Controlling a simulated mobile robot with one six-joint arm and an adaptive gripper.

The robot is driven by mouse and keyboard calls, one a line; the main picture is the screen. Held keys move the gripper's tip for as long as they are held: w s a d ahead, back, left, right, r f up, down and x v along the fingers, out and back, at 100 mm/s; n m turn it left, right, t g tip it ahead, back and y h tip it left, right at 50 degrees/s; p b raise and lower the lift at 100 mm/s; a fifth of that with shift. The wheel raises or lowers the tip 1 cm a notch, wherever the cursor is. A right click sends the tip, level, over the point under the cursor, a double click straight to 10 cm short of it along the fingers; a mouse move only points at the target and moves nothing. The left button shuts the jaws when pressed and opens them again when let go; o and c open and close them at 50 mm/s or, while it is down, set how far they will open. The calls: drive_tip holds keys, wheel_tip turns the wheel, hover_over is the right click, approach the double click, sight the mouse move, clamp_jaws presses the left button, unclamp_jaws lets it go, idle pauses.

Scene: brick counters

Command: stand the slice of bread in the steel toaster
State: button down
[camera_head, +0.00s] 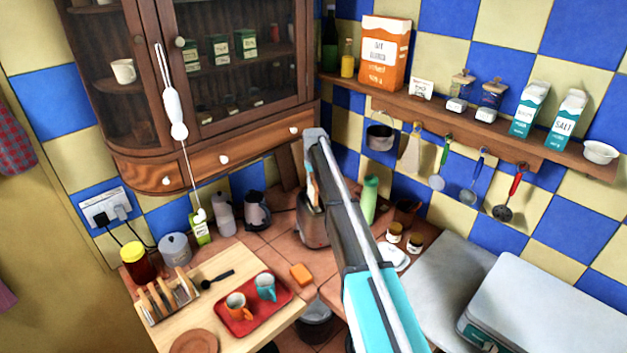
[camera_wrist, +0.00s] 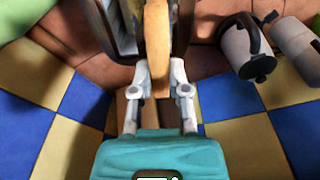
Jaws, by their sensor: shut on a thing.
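My gripper (camera_wrist: 158,72) is shut on a slice of bread (camera_wrist: 157,35), which shows edge-on as a tan strip between the two fingers in the wrist view. In the head view the slice (camera_head: 309,182) is mostly hidden, and my arm crosses in front of it. The steel toaster (camera_head: 311,232) stands on the tiled counter in the corner, directly below the gripper in the head view. A part of its shiny body shows left of the slice in the wrist view (camera_wrist: 116,28).
A green bottle (camera_head: 369,198) and small jars (camera_head: 415,243) stand right. The wall cabinet (camera_head: 210,150) overhangs the back left. A toast rack (camera_head: 168,300) and red tray (camera_head: 240,323) occupy the front left.

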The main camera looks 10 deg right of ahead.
sight(313, 189)
drive_tip(key=shift+f+b, duration=2.25)
drive_tip(key=shift+f, duration=0.3)
drive_tip(key=c, duration=0.5)
unclamp_jaws()
drive_tip(key=shift+c, duration=0.2)
